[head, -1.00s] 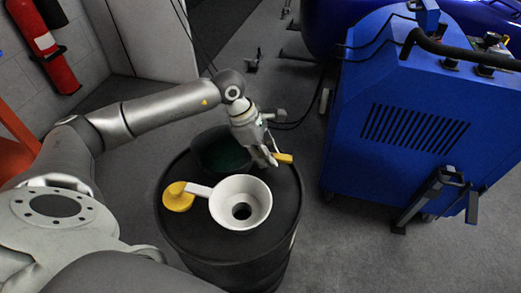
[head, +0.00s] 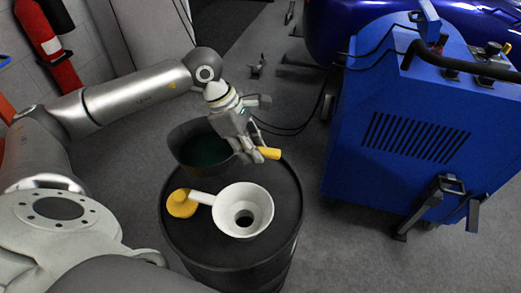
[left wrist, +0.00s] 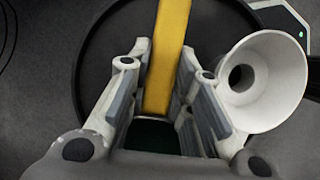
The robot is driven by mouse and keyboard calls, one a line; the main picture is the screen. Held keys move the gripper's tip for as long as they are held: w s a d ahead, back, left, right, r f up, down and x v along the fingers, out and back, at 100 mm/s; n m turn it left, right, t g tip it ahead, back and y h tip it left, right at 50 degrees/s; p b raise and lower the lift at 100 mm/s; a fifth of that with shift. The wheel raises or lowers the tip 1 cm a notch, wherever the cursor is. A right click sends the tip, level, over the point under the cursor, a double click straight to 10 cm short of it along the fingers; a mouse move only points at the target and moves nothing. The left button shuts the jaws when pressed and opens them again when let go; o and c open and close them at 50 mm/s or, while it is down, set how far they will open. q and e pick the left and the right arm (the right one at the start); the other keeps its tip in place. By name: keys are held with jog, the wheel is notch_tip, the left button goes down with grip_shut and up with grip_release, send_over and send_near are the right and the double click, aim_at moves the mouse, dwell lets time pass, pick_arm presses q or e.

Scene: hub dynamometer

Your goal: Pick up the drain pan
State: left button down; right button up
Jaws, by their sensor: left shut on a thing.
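The drain pan (head: 186,136) is a dark round pan with dark green liquid or lining inside. It is over the far-left part of the black drum and looks raised above its top. My left gripper (head: 252,155) is shut on the pan's yellow handle (head: 269,153), whose end sticks out to the right of the fingers. In the left wrist view the yellow handle (left wrist: 168,60) runs between my fingers, and a dark green bit of the pan (left wrist: 150,138) shows below it. My right gripper is not in view.
A white funnel (head: 226,197) with a yellow cap (head: 181,204) beside it sits on the black drum (head: 285,205). A blue machine (head: 400,130) stands to the right, with cables behind. A red extinguisher (head: 45,40) is at the far left.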

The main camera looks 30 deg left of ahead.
pick_arm(q)
jog(key=s+a+r, duration=0.3)
jog(key=s, duration=0.4)
jog(key=shift+s+a+r, duration=0.15)
jog(key=shift+s+r, duration=0.15)
jog(key=shift+s, duration=0.05)
dwell(3.2)
